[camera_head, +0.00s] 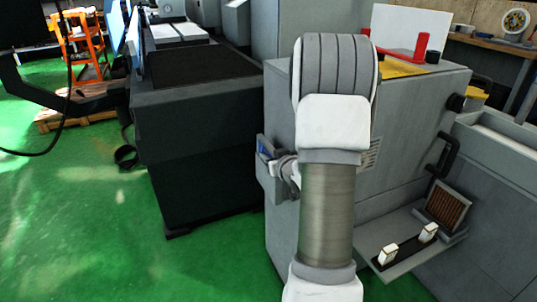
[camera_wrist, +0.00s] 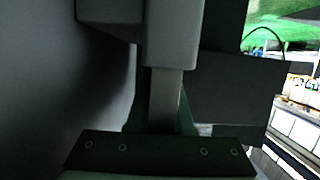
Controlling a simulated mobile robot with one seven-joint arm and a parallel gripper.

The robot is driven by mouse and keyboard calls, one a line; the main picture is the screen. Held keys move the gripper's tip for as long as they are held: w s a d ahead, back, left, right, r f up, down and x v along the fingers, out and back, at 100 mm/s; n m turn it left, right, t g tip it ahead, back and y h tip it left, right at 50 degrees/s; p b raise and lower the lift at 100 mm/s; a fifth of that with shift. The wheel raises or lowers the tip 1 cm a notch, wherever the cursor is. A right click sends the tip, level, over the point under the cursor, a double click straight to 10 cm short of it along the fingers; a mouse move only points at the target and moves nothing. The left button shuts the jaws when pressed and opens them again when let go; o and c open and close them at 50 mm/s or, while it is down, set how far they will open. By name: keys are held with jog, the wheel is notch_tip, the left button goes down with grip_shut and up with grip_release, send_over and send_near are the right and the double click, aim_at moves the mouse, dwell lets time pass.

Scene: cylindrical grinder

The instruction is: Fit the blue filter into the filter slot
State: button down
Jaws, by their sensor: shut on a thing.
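A small patch of the blue filter (camera_head: 265,147) shows in the head view at the left side of the grey machine cabinet. It sits at the top of a grey box-like holder (camera_head: 267,184) on that side, which looks like the filter slot. My gripper (camera_head: 274,161) is at this holder, shut on the blue filter and partly hidden by my own arm. How deep the filter sits in the slot cannot be told.
The grey cabinet (camera_head: 405,125) stands right behind my arm. A dark machine base (camera_head: 200,140) stands to the left, with a green floor gap between them. An open shelf (camera_head: 400,262) with two white blocks and a brown finned filter (camera_head: 446,208) is at the lower right.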

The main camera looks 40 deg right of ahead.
jog(key=shift+f, duration=0.5)
jog(key=c, duration=0.7)
grip_release()
jog(key=shift+f, duration=0.1)
jog(key=shift+a, duration=0.1)
jog(key=shift+p+v, duration=6)
jog(key=shift+v, duration=2.65)
